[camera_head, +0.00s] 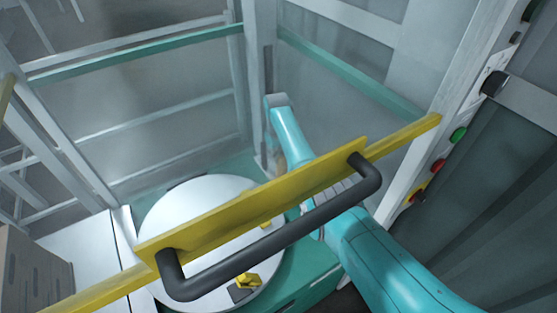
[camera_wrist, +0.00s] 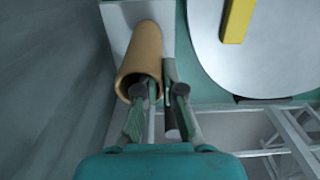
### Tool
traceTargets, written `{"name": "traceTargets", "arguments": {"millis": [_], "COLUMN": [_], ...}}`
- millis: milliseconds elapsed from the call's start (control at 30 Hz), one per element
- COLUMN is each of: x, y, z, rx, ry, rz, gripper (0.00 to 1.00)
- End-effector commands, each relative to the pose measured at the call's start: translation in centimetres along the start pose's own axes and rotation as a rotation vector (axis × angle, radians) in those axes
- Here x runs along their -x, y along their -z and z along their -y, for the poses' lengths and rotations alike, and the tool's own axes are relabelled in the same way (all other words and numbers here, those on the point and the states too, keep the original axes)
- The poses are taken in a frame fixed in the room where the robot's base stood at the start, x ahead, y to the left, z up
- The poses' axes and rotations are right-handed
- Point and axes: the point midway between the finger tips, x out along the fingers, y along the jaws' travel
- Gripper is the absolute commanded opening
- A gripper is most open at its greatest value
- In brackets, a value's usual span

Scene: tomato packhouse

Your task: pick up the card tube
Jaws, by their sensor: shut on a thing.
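The card tube (camera_wrist: 143,55) is a tan hollow cylinder in the wrist view, with its open end toward my gripper. My gripper (camera_wrist: 160,92) is shut on the tube near that open end. One finger overlaps the tube's mouth and the other is at its right side; I cannot tell exactly how far the first finger reaches inside. A pale plate (camera_wrist: 117,18) shows behind the tube. In the head view, the gripper is not clearly visible behind my arm and the yellow bar.
A yellow bar with a black handle (camera_head: 285,240) crosses in front of my arm. A round white table (camera_head: 185,205) with yellow blocks (camera_head: 247,281) stands beyond it. Frame posts and clear panels enclose the cell. A post with buttons (camera_head: 439,165) stands right, a brown box (camera_head: 32,280) lower left.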

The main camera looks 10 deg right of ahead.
Motion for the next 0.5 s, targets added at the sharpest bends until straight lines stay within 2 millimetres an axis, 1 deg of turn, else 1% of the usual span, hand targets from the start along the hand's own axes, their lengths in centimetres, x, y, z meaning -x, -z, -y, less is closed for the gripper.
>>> {"name": "traceTargets", "arguments": {"millis": [167,267,500], "x": [1.3,2.6,7.0], "y": [0.1,0.1,0.1], "z": [0.0,0.0,0.0], "rx": [0.000,0.000,0.000], "ry": [-0.001,-0.001,-0.001], "rz": [-0.003,-0.003,-0.004], "gripper": [0.00,0.00,0.00]}}
